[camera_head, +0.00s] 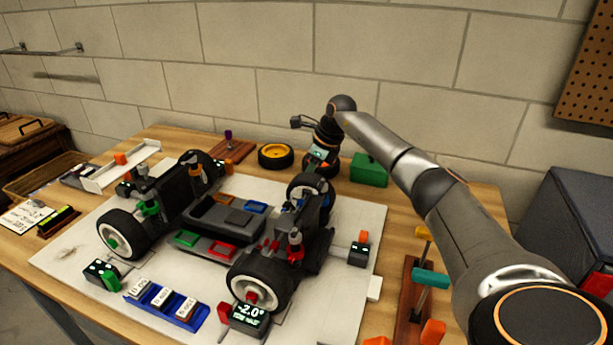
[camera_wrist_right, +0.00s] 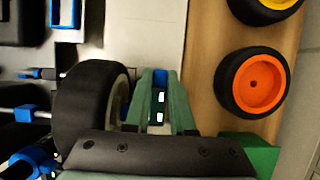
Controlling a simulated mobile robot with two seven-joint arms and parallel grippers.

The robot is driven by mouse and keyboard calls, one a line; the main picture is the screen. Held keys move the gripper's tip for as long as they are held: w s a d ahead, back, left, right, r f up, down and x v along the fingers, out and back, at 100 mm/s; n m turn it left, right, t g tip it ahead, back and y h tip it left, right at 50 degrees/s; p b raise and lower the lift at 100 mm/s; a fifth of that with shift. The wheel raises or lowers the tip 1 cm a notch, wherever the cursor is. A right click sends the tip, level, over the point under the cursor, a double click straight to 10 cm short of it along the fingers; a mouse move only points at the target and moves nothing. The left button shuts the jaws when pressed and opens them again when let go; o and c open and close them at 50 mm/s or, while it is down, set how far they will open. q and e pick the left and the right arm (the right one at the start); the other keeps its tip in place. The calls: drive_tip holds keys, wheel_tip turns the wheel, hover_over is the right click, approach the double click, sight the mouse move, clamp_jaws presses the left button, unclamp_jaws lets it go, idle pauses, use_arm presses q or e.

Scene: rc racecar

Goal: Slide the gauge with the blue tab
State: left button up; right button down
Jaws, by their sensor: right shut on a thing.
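The RC car (camera_head: 225,220) sits on a pale mat. Its far right wheel (camera_head: 312,190) shows large in the right wrist view (camera_wrist_right: 92,105). The gauge with the blue tab (camera_wrist_right: 160,78) is beside that wheel, its small display (camera_wrist_right: 157,105) lit between my fingers. My right gripper (camera_wrist_right: 160,88) is shut on this gauge, one finger on each side of it. In the head view, my right gripper (camera_head: 318,163) reaches down behind the wheel, and the display (camera_head: 318,154) is small there. My left gripper is not in view.
A yellow-rimmed wheel (camera_head: 276,156) and a green box (camera_head: 369,170) stand close to my right gripper. An orange-rimmed wheel (camera_wrist_right: 257,84) is right of it in the wrist view. Other gauges have orange (camera_head: 364,237), green (camera_head: 108,281) and red (camera_head: 224,312) tabs.

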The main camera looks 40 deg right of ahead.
drive_tip(key=shift+s+a+r+p, duration=0.2)
drive_tip(key=shift+a+p, duration=0.1)
drive_tip(key=shift+p, duration=0.05)
drive_tip(key=shift+s+a+f, duration=0.1)
drive_tip(key=shift+a, duration=0.2)
drive_tip(key=shift+f, duration=0.15)
drive_tip(key=shift+a, duration=0.1)
drive_tip(key=c, duration=0.9)
unclamp_jaws()
drive_tip(key=shift+c, duration=0.2)
drive_tip(key=shift+o, duration=0.9)
